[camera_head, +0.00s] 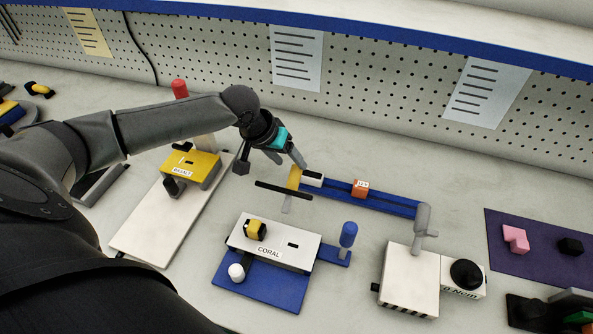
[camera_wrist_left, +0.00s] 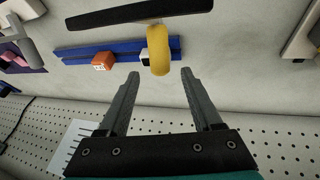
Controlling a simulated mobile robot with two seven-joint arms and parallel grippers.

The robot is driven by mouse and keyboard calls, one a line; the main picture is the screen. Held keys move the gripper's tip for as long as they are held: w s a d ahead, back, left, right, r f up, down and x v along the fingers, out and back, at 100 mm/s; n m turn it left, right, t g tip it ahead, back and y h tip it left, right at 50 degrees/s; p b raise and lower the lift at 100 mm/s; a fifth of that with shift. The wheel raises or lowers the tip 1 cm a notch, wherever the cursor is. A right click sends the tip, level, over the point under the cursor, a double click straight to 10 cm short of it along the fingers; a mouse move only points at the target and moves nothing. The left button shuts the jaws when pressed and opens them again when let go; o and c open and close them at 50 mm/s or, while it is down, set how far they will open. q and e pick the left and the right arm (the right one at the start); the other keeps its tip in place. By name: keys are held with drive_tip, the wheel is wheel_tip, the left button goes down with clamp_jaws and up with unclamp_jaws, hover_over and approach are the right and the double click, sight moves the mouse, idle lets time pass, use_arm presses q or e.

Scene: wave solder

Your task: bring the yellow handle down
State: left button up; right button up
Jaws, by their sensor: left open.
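The yellow handle (camera_head: 294,177) stands upright near the left end of a blue rail, beside a white block (camera_head: 312,179). In the left wrist view the yellow handle (camera_wrist_left: 158,50) shows as a rounded bar just beyond the fingertips, roughly centred between them. A dark bar (camera_head: 283,190) crosses in front of it in the head view. My left gripper (camera_head: 287,158) is open and empty, above and just behind the handle, pointing down at it. Its two fingers (camera_wrist_left: 160,73) are spread in the wrist view. Touch between fingers and handle cannot be seen. My right gripper is not in view.
An orange block (camera_head: 360,188) sits on the blue rail (camera_head: 390,205). A white box labelled CORAL (camera_head: 290,240) on a blue base stands in front, with a blue knob (camera_head: 348,234) beside it. A yellow-topped box (camera_head: 190,168) is at left. The pegboard rises behind.

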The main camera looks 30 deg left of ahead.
sight(295, 167)
use_arm(q)
drive_tip(key=shift+b+x, duration=0.55)
drive_tip(key=shift+x, duration=2.25)
drive_tip(key=shift+c, duration=0.2)
clamp_jaws()
